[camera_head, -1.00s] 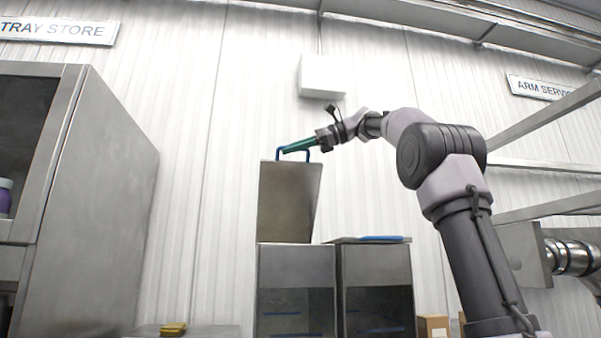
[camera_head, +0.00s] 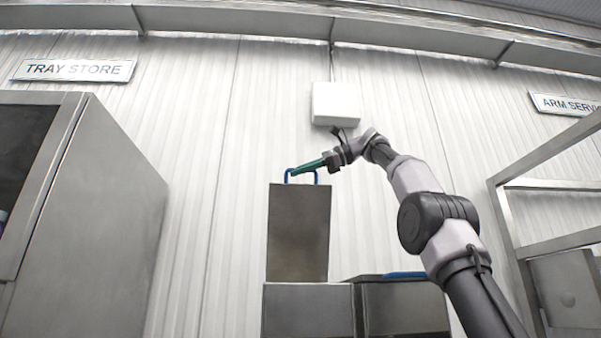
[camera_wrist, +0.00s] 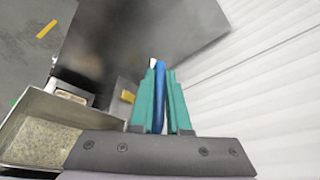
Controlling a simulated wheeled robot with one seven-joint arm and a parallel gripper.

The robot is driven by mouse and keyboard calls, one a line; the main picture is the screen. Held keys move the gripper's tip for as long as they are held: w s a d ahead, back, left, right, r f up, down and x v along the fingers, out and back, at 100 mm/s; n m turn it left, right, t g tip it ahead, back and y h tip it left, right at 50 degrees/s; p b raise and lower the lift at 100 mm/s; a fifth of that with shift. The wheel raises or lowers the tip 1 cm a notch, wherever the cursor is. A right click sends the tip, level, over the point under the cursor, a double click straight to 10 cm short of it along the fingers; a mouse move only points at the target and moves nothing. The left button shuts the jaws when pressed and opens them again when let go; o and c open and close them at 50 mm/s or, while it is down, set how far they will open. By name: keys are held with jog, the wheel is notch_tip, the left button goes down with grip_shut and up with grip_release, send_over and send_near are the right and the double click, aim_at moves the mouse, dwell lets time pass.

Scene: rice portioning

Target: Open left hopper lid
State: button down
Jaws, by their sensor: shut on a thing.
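The left hopper lid (camera_head: 298,235) stands about upright above the left hopper (camera_head: 308,308) in the head view. Its blue handle (camera_head: 287,174) is at the lid's top edge. My gripper (camera_head: 296,172), with green fingers, is at the handle. In the wrist view the green fingers (camera_wrist: 160,98) are shut on the blue handle (camera_wrist: 159,95). The lid's metal face (camera_wrist: 135,35) also shows there. The open hopper (camera_wrist: 40,145) with a pale grainy fill appears at the lower left of the wrist view.
The right hopper (camera_head: 405,308) stands beside the left one, with its lid (camera_head: 375,277) down and a blue handle on it. A steel cabinet (camera_head: 105,210) is at the left. A metal frame (camera_head: 550,155) is at the right. A white wall box (camera_head: 336,103) is behind my gripper.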

jog(key=c, duration=0.9)
grip_release()
jog(key=shift+w, duration=0.1)
jog(key=shift+d, duration=0.1)
jog(key=shift+v, duration=1.2)
jog(key=s+d, duration=0.1)
jog(key=d, duration=0.3)
jog(key=s+d, duration=0.1)
jog(key=d, duration=0.3)
jog(key=s+d, duration=0.1)
jog(key=d, duration=0.3)
jog(key=shift+s, duration=0.2)
